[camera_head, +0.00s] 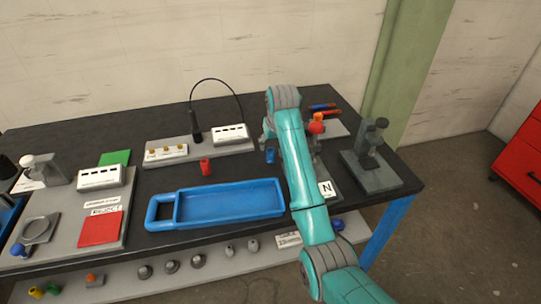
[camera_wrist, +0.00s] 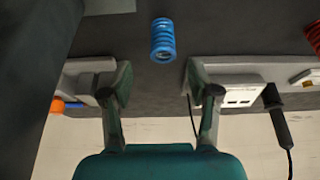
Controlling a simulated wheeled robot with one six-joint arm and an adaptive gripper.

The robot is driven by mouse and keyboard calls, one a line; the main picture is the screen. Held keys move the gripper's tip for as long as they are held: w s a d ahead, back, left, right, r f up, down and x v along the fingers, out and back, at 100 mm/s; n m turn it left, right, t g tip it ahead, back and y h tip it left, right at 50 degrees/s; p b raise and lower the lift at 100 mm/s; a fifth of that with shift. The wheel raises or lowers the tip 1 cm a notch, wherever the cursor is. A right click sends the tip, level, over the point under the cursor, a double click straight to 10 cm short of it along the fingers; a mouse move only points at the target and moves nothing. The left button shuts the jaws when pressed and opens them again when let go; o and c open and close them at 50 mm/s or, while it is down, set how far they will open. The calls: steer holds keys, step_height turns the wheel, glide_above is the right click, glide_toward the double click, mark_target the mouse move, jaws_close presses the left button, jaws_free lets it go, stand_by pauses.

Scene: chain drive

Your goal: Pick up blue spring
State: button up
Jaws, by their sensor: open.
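The blue spring (camera_head: 270,156) stands on the dark table top, behind the right end of the blue tray and just left of my arm. In the wrist view the blue spring (camera_wrist: 163,41) is a short coil, seen with one open end, beyond my fingertips and roughly midway between them. My gripper (camera_wrist: 165,82) is open and empty, its two fingers apart, and does not touch the spring. In the head view my arm hides most of the gripper.
A red spring (camera_head: 206,167) stands to the left of the blue one. The blue tray (camera_head: 160,225) lies in front. A grey base plate with a white box (camera_head: 230,133) is behind. A dark grey stand (camera_head: 371,160) is at the right.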

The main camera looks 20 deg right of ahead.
mark_target(271, 150)
steer(key=x, duration=0.5)
steer(key=shift+s+a+f, duration=0.1)
steer(key=shift+s+a, duration=0.05)
steer(key=shift+a, duration=0.05)
jaws_close()
